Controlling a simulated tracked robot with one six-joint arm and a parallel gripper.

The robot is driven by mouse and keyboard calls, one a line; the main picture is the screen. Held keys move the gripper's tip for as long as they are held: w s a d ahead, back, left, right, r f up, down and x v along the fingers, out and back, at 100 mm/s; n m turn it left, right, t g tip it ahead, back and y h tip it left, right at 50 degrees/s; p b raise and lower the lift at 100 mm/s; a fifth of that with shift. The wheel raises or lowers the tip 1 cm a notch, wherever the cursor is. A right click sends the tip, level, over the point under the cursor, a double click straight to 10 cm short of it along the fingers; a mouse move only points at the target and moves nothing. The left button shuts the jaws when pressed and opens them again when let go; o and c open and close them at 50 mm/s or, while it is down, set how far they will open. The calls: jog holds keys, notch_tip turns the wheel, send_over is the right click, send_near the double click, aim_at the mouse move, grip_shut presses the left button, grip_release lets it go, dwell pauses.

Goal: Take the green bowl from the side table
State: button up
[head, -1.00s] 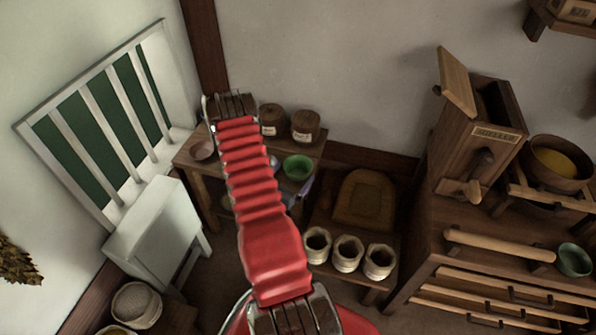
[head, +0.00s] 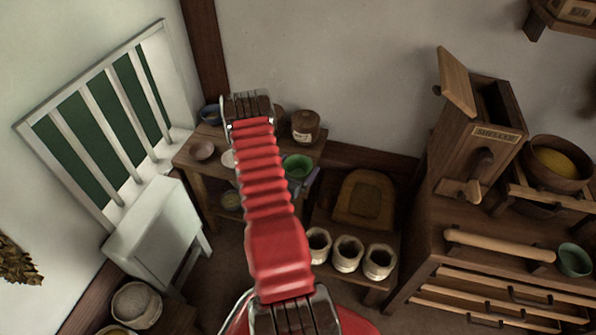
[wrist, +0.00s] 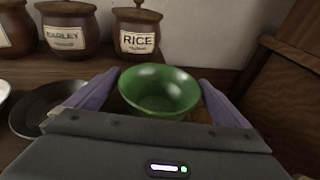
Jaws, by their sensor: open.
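The green bowl (head: 297,166) stands upright on the side table (head: 187,160), near its front right. It also shows in the wrist view (wrist: 160,92), straight ahead. My gripper (wrist: 158,82) is open, with one purple finger on each side of the bowl. The fingers reach alongside the bowl's walls; I cannot tell whether they touch it. My palm hides part of the table in front of the bowl. In the head view my red arm hides most of the gripper.
Behind the bowl stand lidded jars, one labelled RICE (wrist: 137,33) and one BARLEY (wrist: 68,30). A dark plate (wrist: 47,105) lies left of the left finger. A wooden panel (wrist: 280,85) rises at the right. A teal bowl (head: 574,260) sits on the mill cabinet.

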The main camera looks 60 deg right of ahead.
jog(key=shift+c, duration=0.6)
jog(key=c, duration=0.9)
